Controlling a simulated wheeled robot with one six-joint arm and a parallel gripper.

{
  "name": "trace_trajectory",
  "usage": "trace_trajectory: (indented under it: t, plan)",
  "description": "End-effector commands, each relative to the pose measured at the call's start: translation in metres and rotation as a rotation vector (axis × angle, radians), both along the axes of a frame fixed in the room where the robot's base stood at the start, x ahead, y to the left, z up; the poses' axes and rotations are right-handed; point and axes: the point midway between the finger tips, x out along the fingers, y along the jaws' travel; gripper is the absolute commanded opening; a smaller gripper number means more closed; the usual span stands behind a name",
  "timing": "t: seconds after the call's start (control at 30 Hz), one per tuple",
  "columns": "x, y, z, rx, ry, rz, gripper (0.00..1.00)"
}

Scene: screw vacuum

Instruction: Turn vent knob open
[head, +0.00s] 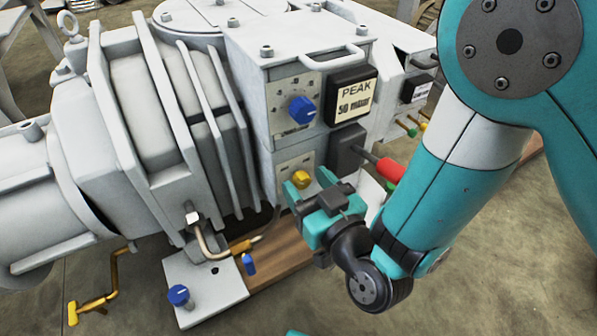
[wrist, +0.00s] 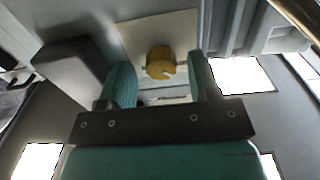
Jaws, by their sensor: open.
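A yellow knob (head: 301,179) sits on a pale plate low on the front of the grey machine; no frame shows a readable vent label. My gripper (head: 309,186) is in front of this plate, its teal fingers open. In the wrist view the yellow knob (wrist: 160,60) shows between the two fingertips (wrist: 161,78), one finger on each side with gaps. I cannot tell how far the fingertips reach along the knob. A blue knob (head: 302,110) on a marked dial plate sits higher on the same face.
A dark box with a red-ended lever (head: 388,170) sticks out right of my gripper. A "PEAK 50 mbar" sign (head: 353,95) is above. Another blue knob (head: 179,295) is on a low white block. A bent pipe (head: 205,240) and yellow crank (head: 98,302) are lower left.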

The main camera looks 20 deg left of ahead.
Motion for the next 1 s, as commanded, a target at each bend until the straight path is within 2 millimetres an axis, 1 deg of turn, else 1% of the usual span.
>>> trace_trajectory:
  t: [0.23, 0.27, 0.3, 0.37, 0.4, 0.47, 0.5, 0.77, 1.0]
  plan:
    - [0.0001, 0.0015, -0.0003, -0.001, -0.001, 0.001, 0.56]
    - [0.0, 0.0016, -0.0003, -0.001, -0.001, 0.001, 0.54]
    - [-0.0001, 0.0016, -0.0003, -0.001, -0.001, 0.001, 0.45]
    - [-0.0001, 0.0016, -0.0003, -0.001, -0.001, 0.002, 0.31]
    - [-0.0001, 0.0016, -0.0002, -0.001, -0.001, 0.002, 0.22]
    - [-0.0001, 0.0016, -0.0002, -0.001, -0.001, 0.001, 0.08]
    - [0.0, 0.0015, -0.0002, -0.001, -0.001, 0.001, 0.07]
    - [0.0001, 0.0011, -0.0001, 0.015, 0.016, 0.001, 0.07]
    - [0.0003, 0.0005, -0.0002, 0.09, 0.104, 0.001, 0.07]
